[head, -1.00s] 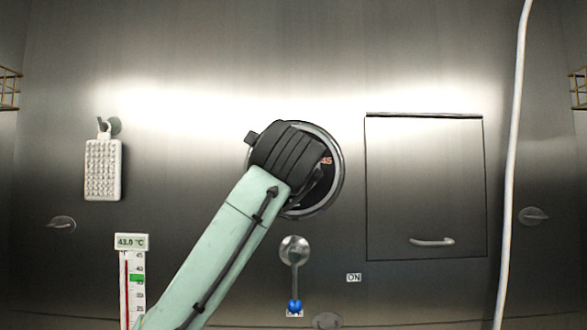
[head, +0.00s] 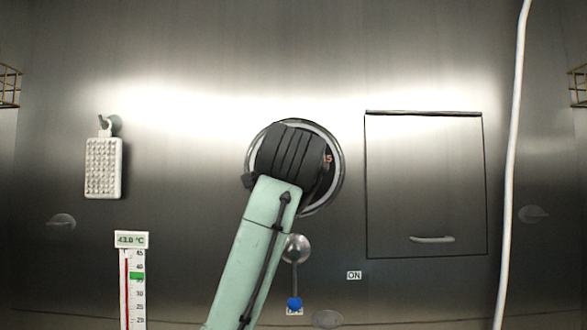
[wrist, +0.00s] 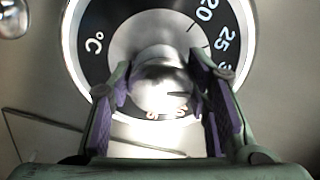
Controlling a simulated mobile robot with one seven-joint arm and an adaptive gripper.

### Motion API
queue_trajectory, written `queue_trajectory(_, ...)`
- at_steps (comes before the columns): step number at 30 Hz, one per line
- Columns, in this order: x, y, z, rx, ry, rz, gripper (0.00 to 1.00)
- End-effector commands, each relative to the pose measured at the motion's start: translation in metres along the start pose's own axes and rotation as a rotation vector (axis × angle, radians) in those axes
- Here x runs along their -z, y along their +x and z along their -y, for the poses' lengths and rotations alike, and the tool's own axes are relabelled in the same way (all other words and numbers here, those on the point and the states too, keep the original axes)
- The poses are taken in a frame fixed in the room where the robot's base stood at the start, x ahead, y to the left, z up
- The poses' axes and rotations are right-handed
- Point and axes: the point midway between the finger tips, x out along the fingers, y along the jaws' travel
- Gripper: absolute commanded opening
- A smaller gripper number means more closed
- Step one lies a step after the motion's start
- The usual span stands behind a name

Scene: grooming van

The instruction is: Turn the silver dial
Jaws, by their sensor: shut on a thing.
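The silver dial (wrist: 160,82) is a round metal knob in front of a black ring with white numbers and a °C mark, seen in the wrist view. In the head view my arm covers most of it, and the right part of its ring (head: 335,175) shows. My gripper (wrist: 165,92) is shut on the knob, with one purple-padded finger on each side of it. In the head view the fingers are hidden behind my wrist. A thermometer (head: 132,285) at lower left has a display reading about 43 °C and a green mark on its scale.
A handled panel (head: 425,185) and a white hose (head: 511,160) are at right. A white brush (head: 103,167) hangs at left.

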Motion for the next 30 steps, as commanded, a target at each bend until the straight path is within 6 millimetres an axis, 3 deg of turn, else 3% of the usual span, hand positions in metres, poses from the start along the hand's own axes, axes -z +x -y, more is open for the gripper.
queue_trajectory(30,0.0018,0.0002,-0.0034,0.011,-0.92,0.019,0.16)
